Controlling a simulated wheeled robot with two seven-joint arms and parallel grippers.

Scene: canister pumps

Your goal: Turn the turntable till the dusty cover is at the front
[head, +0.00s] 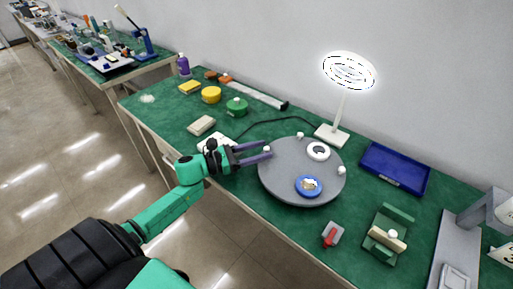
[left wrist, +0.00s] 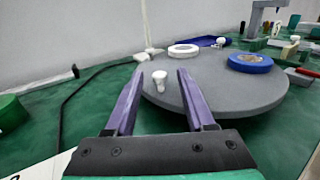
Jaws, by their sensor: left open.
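The turntable (head: 285,178) is a grey disc on the green bench; it also shows in the left wrist view (left wrist: 220,85). A blue ring-shaped cover (head: 309,187) with a pale, patchy centre lies on its front part. A white ring-shaped cover (head: 318,151) lies on its back part. I cannot tell for sure which one is dusty. Small white knobs stand near the rim. My left gripper (head: 269,149) is open at the disc's left edge. In the left wrist view its fingers (left wrist: 158,74) stand either side of a white knob (left wrist: 158,80), apparently without touching it. My right gripper is out of view.
A lit ring lamp (head: 333,135) stands behind the turntable. A blue tray (head: 396,168) is at the back right. A red-handled clamp (head: 331,235) and a green fixture (head: 388,236) are to the right front. A green round container (head: 237,108) and a black cable lie to the left.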

